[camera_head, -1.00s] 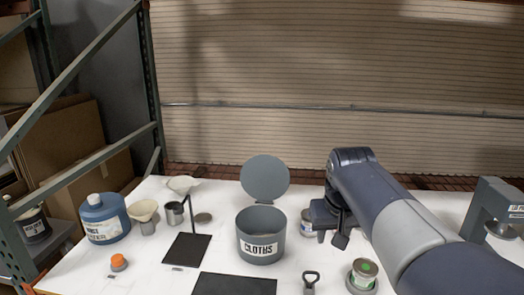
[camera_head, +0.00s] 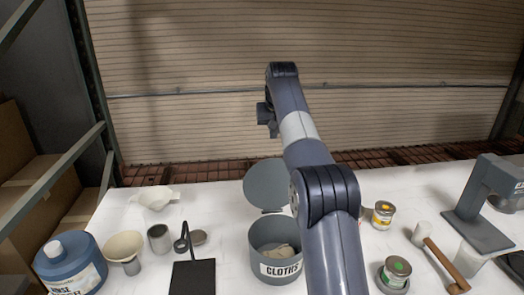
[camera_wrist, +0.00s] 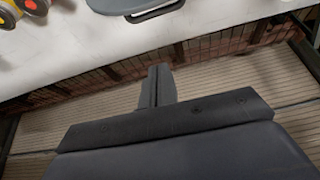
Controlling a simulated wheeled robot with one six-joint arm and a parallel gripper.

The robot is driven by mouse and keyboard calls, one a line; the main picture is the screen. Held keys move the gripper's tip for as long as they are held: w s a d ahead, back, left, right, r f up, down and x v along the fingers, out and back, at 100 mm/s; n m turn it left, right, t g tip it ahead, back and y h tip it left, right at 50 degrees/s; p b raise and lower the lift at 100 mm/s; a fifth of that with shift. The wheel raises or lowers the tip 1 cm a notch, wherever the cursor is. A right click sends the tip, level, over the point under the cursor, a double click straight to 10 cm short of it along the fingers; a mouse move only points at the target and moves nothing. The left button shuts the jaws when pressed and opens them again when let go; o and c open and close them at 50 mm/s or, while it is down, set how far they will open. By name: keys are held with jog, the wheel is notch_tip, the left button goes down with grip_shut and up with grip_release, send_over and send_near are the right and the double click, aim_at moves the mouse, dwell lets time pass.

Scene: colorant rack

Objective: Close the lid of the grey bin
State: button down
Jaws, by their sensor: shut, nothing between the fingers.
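The grey bin (camera_head: 262,253), labelled CLOTHS, stands on the white table with light cloth inside. Its round lid (camera_head: 265,186) is open, raised at the back edge of the bin. My arm crosses in front of the right side of the bin and lid in the head view. My gripper (camera_head: 266,118) is high up and beyond the lid, against the shutter wall, apart from the lid. In the wrist view the gripper (camera_wrist: 160,84) is shut and empty. A grey rounded part at the top edge there looks like the lid (camera_wrist: 140,6), mostly cut off.
A black stand (camera_head: 193,276), cup (camera_head: 159,238), funnel (camera_head: 124,246) and blue jug (camera_head: 70,264) are left of the bin. Paint cans (camera_head: 383,215), a mallet (camera_head: 440,262) and a grey press (camera_head: 482,205) are to the right. A brown mesh edge runs behind the table.

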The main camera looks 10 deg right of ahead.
aim_at(271, 182)
jog(key=x, duration=1.1)
jog(key=shift+s+r, duration=0.15)
jog(key=shift+s, duration=0.8)
jog(key=shift+s+r, duration=0.2)
jog(key=shift+s, duration=0.7)
jog(key=shift+s+f+b, duration=0.1)
jog(key=shift+s+b, duration=0.05)
jog(key=shift+b, duration=0.3)
jog(key=shift+s+b, duration=0.15)
jog(key=shift+b, duration=0.2)
jog(key=shift+s+t+b, duration=0.25)
jog(key=shift+t+b, duration=0.15)
jog(key=shift+b, duration=0.05)
